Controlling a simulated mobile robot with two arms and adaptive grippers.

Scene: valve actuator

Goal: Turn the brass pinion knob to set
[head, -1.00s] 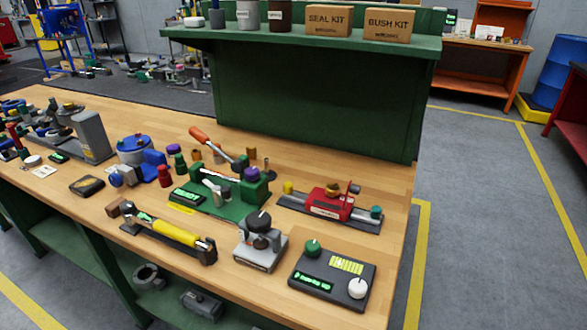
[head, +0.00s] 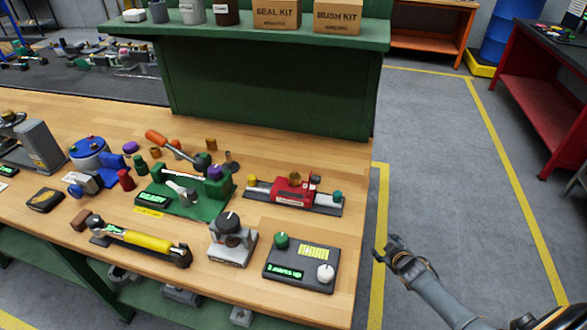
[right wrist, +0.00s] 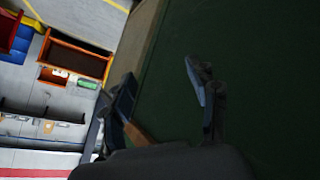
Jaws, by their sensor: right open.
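A brass-coloured knob (head: 294,178) stands on top of a red block (head: 292,192) that sits on a dark rail at the right side of the bench. Another brass-coloured top (head: 9,117) shows on a grey device at the far left; I cannot tell for sure which is the pinion knob. My right gripper (head: 383,252) is open and empty beyond the bench's right edge, over the floor, apart from the red block. In the right wrist view its fingers (right wrist: 163,88) are spread against a dark green surface. No knob shows there. My left gripper is not in view.
A black panel (head: 301,263) with green and white knobs lies near the bench's right edge. A grey stand (head: 232,241), a yellow-handled tool (head: 147,241) and a green fixture (head: 188,196) stand to its left. A green shelf (head: 270,90) rises behind.

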